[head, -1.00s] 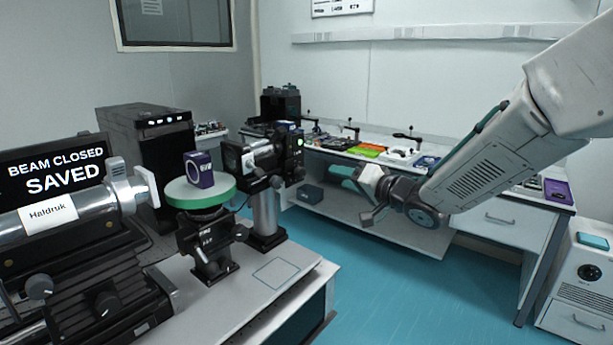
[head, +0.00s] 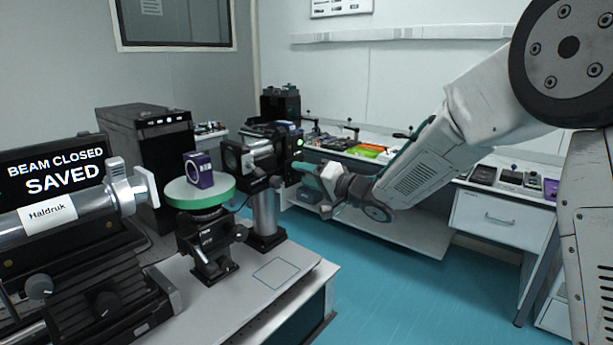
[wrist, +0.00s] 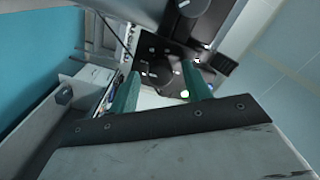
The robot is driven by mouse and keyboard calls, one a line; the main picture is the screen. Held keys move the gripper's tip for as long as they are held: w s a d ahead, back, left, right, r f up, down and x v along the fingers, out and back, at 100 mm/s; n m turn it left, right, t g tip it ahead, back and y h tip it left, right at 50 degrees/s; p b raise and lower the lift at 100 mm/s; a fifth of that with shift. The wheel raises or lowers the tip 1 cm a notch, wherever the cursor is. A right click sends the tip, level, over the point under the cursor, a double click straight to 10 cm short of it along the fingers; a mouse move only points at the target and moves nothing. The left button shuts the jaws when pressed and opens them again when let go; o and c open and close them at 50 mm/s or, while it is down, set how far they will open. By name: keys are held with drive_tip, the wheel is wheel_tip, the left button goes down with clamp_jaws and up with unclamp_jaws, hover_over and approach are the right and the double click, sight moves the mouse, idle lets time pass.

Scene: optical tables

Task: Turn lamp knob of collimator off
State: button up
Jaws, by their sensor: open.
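The collimator (head: 262,158) is a black unit on a grey post at the end of the near optical table, with a small green light on its right side. In the wrist view its dark panel (wrist: 145,48) carries a round black knob (wrist: 157,74) with white marks around it, and the green light is lit beside it. My gripper (head: 303,173) is open at the right of the collimator. In the wrist view its two teal fingers (wrist: 160,69) appear on either side of the knob. I cannot tell whether they touch it. The head view does not show the knob clearly.
A green round stage (head: 215,200) with a purple block (head: 203,170) stands left of the collimator. A screen (head: 55,170) reads "BEAM CLOSED SAVED". A second dark knob (wrist: 192,6) shows at the top of the wrist view. Blue floor (head: 385,285) lies open between the tables.

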drive_tip(key=c, duration=1)
